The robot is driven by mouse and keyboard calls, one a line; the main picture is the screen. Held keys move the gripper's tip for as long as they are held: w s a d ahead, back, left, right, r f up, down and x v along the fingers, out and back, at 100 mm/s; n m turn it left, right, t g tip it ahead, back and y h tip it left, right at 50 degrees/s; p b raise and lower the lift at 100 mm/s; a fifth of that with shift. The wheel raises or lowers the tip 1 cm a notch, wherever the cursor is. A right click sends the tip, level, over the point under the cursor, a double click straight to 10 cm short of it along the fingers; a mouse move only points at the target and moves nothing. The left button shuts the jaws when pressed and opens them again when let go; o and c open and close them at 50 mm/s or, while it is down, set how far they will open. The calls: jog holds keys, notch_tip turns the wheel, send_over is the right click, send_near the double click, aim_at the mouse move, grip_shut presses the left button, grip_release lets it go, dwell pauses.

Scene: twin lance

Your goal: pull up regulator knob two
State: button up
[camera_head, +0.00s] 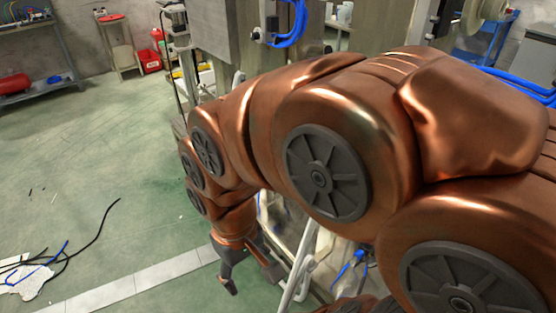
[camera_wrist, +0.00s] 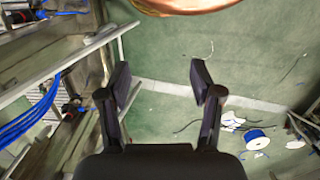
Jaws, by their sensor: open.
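My gripper (camera_wrist: 161,82) is open and empty, its two dark fingers apart over bare floor in the wrist view. Small dark fittings with red parts and blue hoses show at the left of the wrist view, one near the top (camera_wrist: 24,16) and one lower (camera_wrist: 72,106). They look like regulators, apart from my gripper. I cannot tell which one is number two, and no knob is clear. In the head view my arm covers much of the machine.
Pale frame rails (camera_wrist: 60,68) run between my gripper and the fittings. Blue hoses (camera_wrist: 28,122) bunch at the left. A blue spool (camera_wrist: 257,139) and loose cables lie on the floor. The green floor (camera_head: 90,150) at left is mostly free. A shelf (camera_head: 40,60) stands far left.

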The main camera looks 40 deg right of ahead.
jog(key=w+d+f+m+t+h+b, duration=0.1)
jog(key=w+d+f+t+b, duration=0.2)
jog(key=w+d+f+b, duration=0.65)
jog(key=w+d+f+m+t+h+b, duration=0.25)
jog(key=w+d+f+b, duration=0.35)
jog(key=w, duration=0.6)
jog(key=w+d+f+t+b, duration=0.4)
jog(key=w+d+f+b, duration=0.3)
jog(key=w+d, duration=0.3)
jog(key=w+d+f+m+t+h+b, duration=0.1)
jog(key=w+d+f+t+h+b, duration=0.15)
jog(key=d+f+b, duration=0.5)
jog(key=w+d+f+m+t+h+b, duration=0.1)
jog(key=w+d+f+t+h+b, duration=0.3)
jog(key=d, duration=0.6)
jog(key=w+d+f+m+b, duration=0.1)
jog(key=d+f+b, duration=0.4)
jog(key=d+b, duration=0.35)
jog(key=shift+b+x, duration=1.15)
jog(key=shift+x, duration=2.85)
jog(key=shift+r, duration=0.2)
jog(key=shift+c, duration=0.2)
grip_shut()
